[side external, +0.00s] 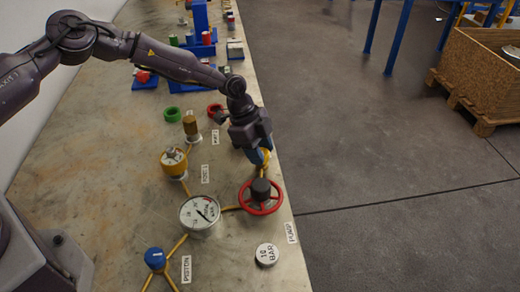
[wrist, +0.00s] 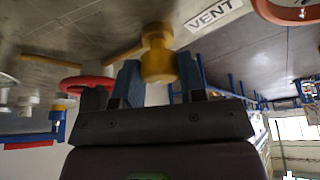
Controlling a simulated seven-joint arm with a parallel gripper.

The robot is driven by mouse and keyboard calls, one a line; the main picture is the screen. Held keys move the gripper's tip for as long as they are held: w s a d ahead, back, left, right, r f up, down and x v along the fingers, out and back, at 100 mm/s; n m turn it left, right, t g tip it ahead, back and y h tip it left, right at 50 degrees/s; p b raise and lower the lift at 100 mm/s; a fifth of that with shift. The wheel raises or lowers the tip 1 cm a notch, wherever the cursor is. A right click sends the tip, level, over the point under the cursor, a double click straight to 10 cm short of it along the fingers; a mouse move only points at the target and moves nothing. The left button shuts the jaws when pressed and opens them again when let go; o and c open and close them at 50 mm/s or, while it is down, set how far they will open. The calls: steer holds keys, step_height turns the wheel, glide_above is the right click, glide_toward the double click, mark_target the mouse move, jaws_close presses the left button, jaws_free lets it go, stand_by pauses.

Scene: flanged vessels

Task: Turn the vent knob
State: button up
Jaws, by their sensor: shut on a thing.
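The vent knob (wrist: 159,58) is yellow and stands beside the white VENT label (wrist: 213,16) in the wrist view. My gripper (wrist: 157,85) has its two blue fingers shut on the knob, one on each side. In the side external view my gripper (side external: 260,156) points down near the table's right edge, just behind the red handwheel (side external: 261,197). There, only a small yellow part of the knob (side external: 266,157) shows beside the fingers; the rest is hidden.
A pressure gauge (side external: 200,213), a yellow valve (side external: 173,161), a brownish knob (side external: 190,124) and a blue piston knob (side external: 154,258) stand nearby, several joined by yellow pipes. A 10 BAR disc (side external: 266,254) lies near the front. Bare table (side external: 90,150) is left of them.

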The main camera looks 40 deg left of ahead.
steer(key=shift+m+g, duration=0.4)
steer(key=shift+m, duration=0.4)
steer(key=o, duration=0.9)
steer(key=shift+a+r, duration=0.1)
steer(key=v, duration=1.2)
steer(key=shift+r, duration=0.4)
